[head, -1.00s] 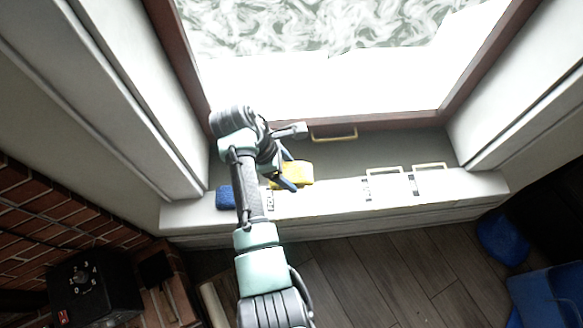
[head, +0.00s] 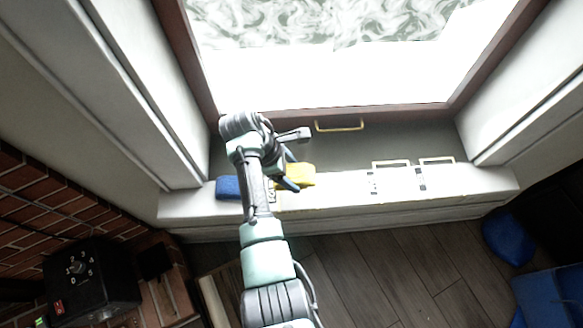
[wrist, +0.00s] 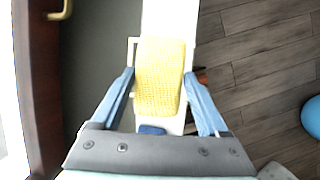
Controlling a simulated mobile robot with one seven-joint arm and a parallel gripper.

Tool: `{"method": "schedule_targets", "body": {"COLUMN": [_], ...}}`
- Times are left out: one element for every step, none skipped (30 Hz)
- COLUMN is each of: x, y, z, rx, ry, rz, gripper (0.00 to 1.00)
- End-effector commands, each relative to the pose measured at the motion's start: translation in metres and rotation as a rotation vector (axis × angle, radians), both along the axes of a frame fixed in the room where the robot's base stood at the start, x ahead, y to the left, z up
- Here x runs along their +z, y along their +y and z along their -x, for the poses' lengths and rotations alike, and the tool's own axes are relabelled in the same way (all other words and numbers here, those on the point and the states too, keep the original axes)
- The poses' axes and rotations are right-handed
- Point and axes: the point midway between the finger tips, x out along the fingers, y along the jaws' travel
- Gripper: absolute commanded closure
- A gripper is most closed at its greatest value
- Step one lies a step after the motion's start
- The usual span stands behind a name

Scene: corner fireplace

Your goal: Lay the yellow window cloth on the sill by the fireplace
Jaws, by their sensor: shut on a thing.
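The yellow cloth (head: 301,174) is a thick, textured yellow pad at the white window sill (head: 340,187), left of the sill's middle. In the wrist view the cloth (wrist: 160,70) lies lengthwise between the two blue fingers of my gripper (wrist: 160,80), which is shut on it. In the head view my gripper (head: 288,178) partly hides the cloth's left end. The cloth is over the sill; I cannot tell whether its underside touches it.
A blue pad (head: 228,187) lies on the sill left of my arm. Two pale handles (head: 391,163) are on the sill to the right. A brass handle (head: 339,126) is on the window frame. A black box with a dial (head: 90,283) stands lower left, by brickwork.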

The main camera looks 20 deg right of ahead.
Motion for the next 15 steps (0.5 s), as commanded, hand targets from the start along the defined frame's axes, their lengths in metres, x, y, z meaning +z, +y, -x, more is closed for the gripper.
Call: {"method": "schedule_targets", "body": {"x": [-0.009,-0.011,-0.015,-0.018,-0.021,-0.025,-0.027,-0.03,-0.033,-0.035,-0.037,-0.039,-0.04,-0.041,-0.043], "y": [0.0,0.0,0.0,0.0,0.0,0.0,0.0,0.0,0.0,0.0,0.0,0.0,0.0,0.0,0.0], "z": [0.0,0.0,0.0,0.0,0.0,0.0,0.0,0.0,0.0,0.0,0.0,0.0,0.0,0.0,0.0], "rx": [0.0,0.0,0.0,0.0,0.0,0.001,0.0,0.0,0.0,0.0,0.0,0.0,0.0,0.0,0.0], "ry": [0.001,0.001,0.001,0.001,0.001,0.0,0.0,0.0,0.0,0.0,0.0,0.0,0.0,0.0,0.0], "rz": [0.0,0.0,0.0,0.0,0.0,0.0,0.0,0.0,-0.001,0.0,-0.001,-0.001,-0.001,-0.001,-0.001], "gripper": [0.67,0.67,0.67,0.67,0.67,0.67,0.67,0.67,0.67,0.67,0.67,0.67,0.67,0.67,0.67]}}
